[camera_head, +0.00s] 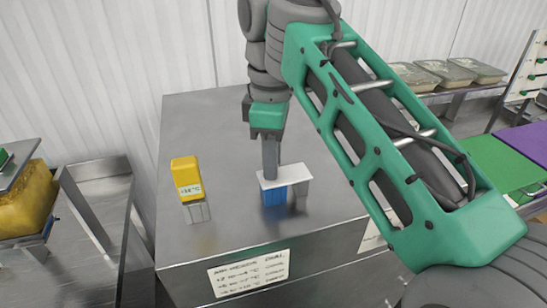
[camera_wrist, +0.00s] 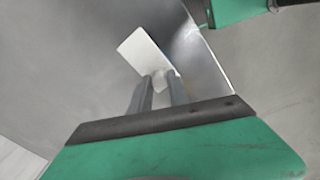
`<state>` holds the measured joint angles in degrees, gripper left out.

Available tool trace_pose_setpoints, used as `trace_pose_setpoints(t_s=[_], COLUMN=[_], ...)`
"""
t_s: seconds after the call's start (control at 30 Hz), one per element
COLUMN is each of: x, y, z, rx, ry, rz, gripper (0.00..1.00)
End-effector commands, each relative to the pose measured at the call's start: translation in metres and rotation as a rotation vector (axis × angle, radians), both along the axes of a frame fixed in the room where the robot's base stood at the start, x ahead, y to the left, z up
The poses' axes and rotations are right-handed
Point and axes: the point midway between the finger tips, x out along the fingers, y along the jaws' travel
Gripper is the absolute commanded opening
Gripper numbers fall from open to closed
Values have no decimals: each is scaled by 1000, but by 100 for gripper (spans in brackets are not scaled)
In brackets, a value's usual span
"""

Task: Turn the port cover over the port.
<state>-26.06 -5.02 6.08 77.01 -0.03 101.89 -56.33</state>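In the head view, a flat white plate (camera_head: 265,181), which looks like the port cover, sits over a blue block (camera_head: 275,196) and a grey block (camera_head: 300,190) near the steel cabinet's front edge. No port opening can be made out. My gripper (camera_head: 271,176) points down, its fingertips at the plate's upper side.
A yellow device (camera_head: 186,175) with a small display stands on a grey holder to the left on the steel cabinet (camera_head: 220,125). A handwritten label (camera_head: 248,275) is on its front. Trays (camera_head: 475,69) and a purple-green surface (camera_head: 510,165) lie to the right.

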Motion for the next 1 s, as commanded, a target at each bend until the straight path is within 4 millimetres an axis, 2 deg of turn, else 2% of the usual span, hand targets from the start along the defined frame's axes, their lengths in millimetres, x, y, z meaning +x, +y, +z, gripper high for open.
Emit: trace_pose_setpoints(t_s=[0.03,0.27,0.53,0.67,0.9,1.0], x=[0,0,1,1,1,0], y=[0,-1,-1,0,0,0], z=[0,0,2,20,68,77], rx=[-1,0,0,1,0,-1], ry=[1,1,0,-2,0,1], rz=[0,-2,-3,-3,-2,-2], gripper=[25,43,43,43,43,43])
